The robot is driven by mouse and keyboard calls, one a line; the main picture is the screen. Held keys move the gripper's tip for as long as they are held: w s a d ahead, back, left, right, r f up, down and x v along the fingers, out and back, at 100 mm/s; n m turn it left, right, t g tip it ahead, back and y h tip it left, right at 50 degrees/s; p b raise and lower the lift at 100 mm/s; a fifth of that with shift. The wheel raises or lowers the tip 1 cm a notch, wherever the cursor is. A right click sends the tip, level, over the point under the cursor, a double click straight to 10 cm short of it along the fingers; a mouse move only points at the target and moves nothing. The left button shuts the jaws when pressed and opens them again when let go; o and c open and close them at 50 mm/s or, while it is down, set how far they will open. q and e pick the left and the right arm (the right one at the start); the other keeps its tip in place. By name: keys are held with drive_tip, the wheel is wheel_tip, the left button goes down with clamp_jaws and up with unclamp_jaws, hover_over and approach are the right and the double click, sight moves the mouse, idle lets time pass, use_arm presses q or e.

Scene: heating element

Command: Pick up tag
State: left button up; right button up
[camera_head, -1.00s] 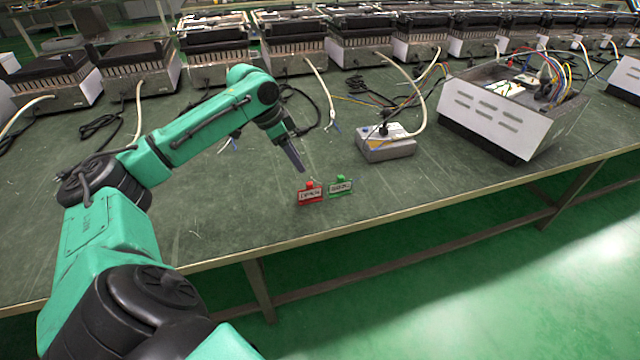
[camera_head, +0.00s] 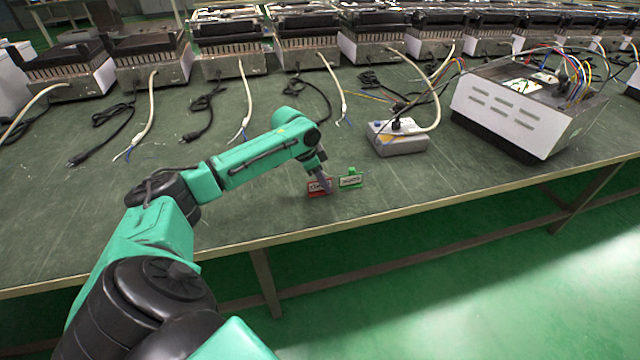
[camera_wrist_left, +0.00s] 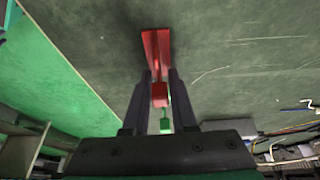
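A red tag (camera_head: 318,188) with a white label stands on the green table near its front edge. A green tag (camera_head: 350,180) with a white label stands just to its right. My left gripper (camera_head: 324,180) is down at the red tag and partly covers it. In the left wrist view the red tag (camera_wrist_left: 158,60) runs up from between the two fingers of my left gripper (camera_wrist_left: 159,90). The fingers are apart, with the tag's red block between them; I cannot tell whether they touch it. The green tag (camera_wrist_left: 165,124) shows small behind it. My right gripper is not in view.
A grey box with a cable (camera_head: 398,138) stands behind and right of the tags. A white open housing with coloured wires (camera_head: 505,112) is farther right. Several heating units line the back, with loose cables in front. The table (camera_head: 250,215) is bare left of the tags.

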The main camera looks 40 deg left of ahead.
use_arm(q)
clamp_jaws()
drive_tip(key=shift+r, duration=0.1)
